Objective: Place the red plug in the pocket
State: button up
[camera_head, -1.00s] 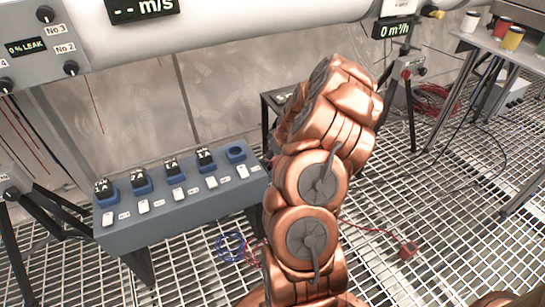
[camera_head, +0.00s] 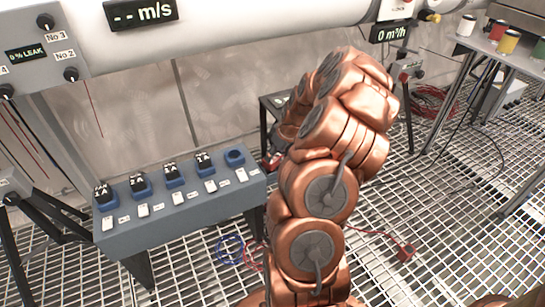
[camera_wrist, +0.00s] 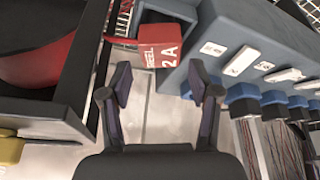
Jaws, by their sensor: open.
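The red plug (camera_wrist: 160,45), lettered "REEL 2 A" in white, is at the top middle of the wrist view. It sits at the mouth of a blue-grey pocket (camera_wrist: 190,10) on the end of the bench; how deep it sits is unclear. My gripper (camera_wrist: 160,72) is open, its two dark fingertips apart and just short of the plug, with nothing between them. In the head view my copper arm hides the gripper and most of this spot; only a bit of red shows beside the bench's right end.
The blue-grey bench (camera_head: 185,222) carries several blue sockets, most with black plugs, and white labels. A red piece on a cable (camera_head: 405,252) lies on the grating floor. A dark stand and a red object (camera_wrist: 40,65) border the wrist view's left. A table with cups (camera_head: 505,55) stands right.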

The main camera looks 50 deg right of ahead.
jog(key=v, duration=0.6)
jog(key=s+a+r+n+g+y, duration=0.15)
jog(key=a+r, duration=0.25)
jog(key=a, duration=0.9)
jog(key=s+a+r+g, duration=0.2)
jog(key=s+a+r, duration=0.15)
jog(key=a, duration=0.95)
jog(key=s+a+r+g, duration=0.1)
jog(key=s+a, duration=0.3)
jog(key=s, duration=0.3)
jog(key=s+a+r+m+g+h, duration=0.1)
jog(key=s+a+g, duration=0.1)
jog(key=s+a, duration=0.2)
jog(key=s+a+r+m+g, duration=0.1)
jog(key=s+a+r, duration=0.1)
jog(key=s, duration=0.8)
jog(key=shift+s+a+h+p, duration=0.35)
jog(key=shift+a, duration=0.55)
jog(key=shift+g, duration=0.25)
notch_tip(320, 180, up, 30)
jog(key=t+p, duration=0.1)
jog(key=p, duration=2.7)
jog(key=shift+w+f+t, duration=0.2)
jog(key=shift+w+t, duration=0.1)
jog(key=shift+w, duration=0.15)
